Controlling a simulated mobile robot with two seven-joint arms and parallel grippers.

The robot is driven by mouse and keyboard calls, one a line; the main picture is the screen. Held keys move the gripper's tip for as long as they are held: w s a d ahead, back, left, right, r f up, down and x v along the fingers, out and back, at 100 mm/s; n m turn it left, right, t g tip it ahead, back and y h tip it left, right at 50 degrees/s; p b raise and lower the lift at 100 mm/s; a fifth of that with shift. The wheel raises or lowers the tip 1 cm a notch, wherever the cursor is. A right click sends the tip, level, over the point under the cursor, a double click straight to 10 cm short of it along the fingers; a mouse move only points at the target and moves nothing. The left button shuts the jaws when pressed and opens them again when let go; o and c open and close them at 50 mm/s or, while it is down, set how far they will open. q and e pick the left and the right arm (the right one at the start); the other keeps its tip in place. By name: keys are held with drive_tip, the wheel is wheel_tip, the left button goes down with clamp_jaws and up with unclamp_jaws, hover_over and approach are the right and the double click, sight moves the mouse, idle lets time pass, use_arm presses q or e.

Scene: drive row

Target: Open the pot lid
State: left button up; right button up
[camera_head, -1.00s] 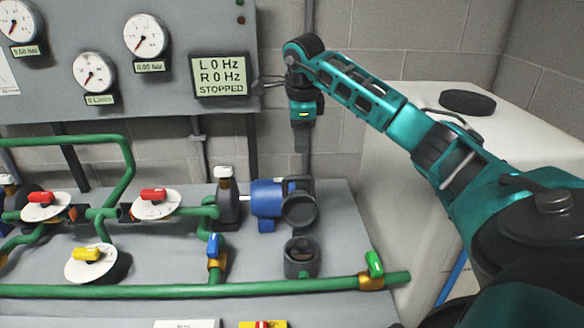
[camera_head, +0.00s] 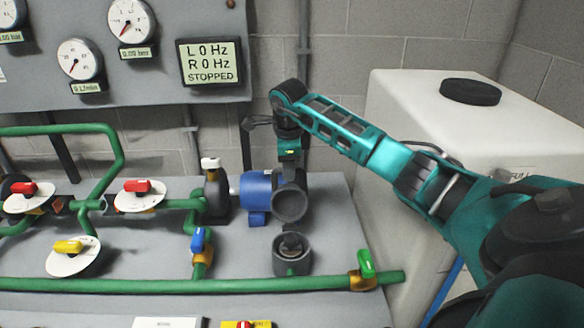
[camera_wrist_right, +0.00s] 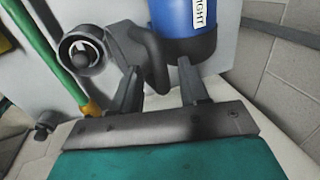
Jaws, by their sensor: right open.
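A grey round pot (camera_head: 293,262) stands on the bench below the pump, with a dark knob-like piece in its top. In the right wrist view, the pot (camera_wrist_right: 66,62) is at upper left; I cannot tell whether that dark piece is its lid. Beside it is a blue motor (camera_head: 256,190) with a dark grey round pump end (camera_head: 289,204). My right gripper (camera_head: 290,168) points down just above the pump end. In the right wrist view, the open gripper (camera_wrist_right: 160,88) has the grey pump body beyond its fingers, nothing held. My left gripper is out of view.
Green pipes (camera_head: 150,284) with coloured valve handles run across the grey bench. A dark bottle (camera_head: 216,195) with a white cap stands left of the motor. A white tank (camera_head: 420,105) is at the right. A gauge panel (camera_head: 205,20) with a display reading STOPPED hangs behind.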

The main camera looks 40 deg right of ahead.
drive_tip(key=shift+f, duration=0.1)
drive_tip(key=shift+c, duration=0.2)
clamp_jaws()
idle(0.5)
